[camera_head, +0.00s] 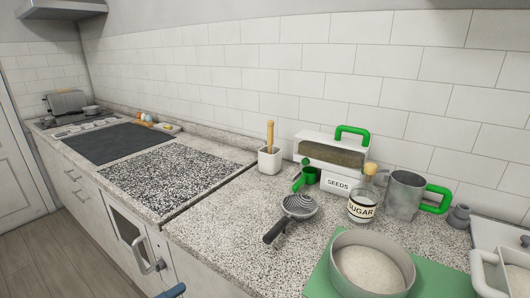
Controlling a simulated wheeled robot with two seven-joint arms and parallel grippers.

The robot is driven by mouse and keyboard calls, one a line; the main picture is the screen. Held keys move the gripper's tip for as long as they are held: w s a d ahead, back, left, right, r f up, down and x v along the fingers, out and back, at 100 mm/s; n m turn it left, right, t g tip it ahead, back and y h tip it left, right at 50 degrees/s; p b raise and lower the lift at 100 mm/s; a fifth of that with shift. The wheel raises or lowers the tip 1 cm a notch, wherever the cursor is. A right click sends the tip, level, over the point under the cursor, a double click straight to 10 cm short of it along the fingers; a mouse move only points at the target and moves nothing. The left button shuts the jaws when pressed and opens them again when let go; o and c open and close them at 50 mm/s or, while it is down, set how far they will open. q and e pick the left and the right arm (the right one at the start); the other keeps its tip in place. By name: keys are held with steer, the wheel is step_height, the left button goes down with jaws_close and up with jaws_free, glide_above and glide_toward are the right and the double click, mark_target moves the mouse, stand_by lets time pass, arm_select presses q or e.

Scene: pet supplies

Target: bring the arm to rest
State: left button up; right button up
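Neither of my grippers can be made out in the head view. A small blue piece (172,291) shows at the bottom edge, left of centre, and I cannot tell what it belongs to. No arm is seen over the counter (215,245), and nothing there is being held.
On the counter stand a SEEDS box (340,184), green scoop (309,176), strainer (299,206), SUGAR jar (362,207), metal mug (403,195), white pot (269,160) and a filled round pan (372,263) on a green board (318,283). The counter's left part is mostly clear.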

arm_select(q)
steer(key=s+a+f+g+y, duration=0.2)
steer(key=a+f+y, duration=0.1)
steer(key=f, duration=0.7)
steer(key=s+a+f+g+y, duration=0.1)
steer(key=s+a+f+y, duration=0.15)
steer(key=f, duration=0.75)
steer(key=s+a+f+g+y, duration=0.2)
steer(key=a+f+y, duration=0.15)
steer(key=f, duration=0.65)
steer(key=s+d+f+m+g, duration=0.2)
steer(key=s+d+f+m, duration=0.1)
steer(key=s, duration=0.4)
steer(key=s+d+f+m+g+y, duration=0.1)
steer(key=s+d+f+m+g, duration=0.1)
steer(key=s+f, duration=0.4)
steer(key=s+d+f+m+g, duration=0.2)
steer(key=s+d+f+m, duration=0.1)
steer(key=s, duration=0.7)
step_height(320, 180, down, 2)
steer(key=shift+d+f+m+y, duration=0.25)
steer(key=shift+d+m+y, duration=0.15)
steer(key=shift+m, duration=0.3)
steer(key=shift+w, duration=0.1)
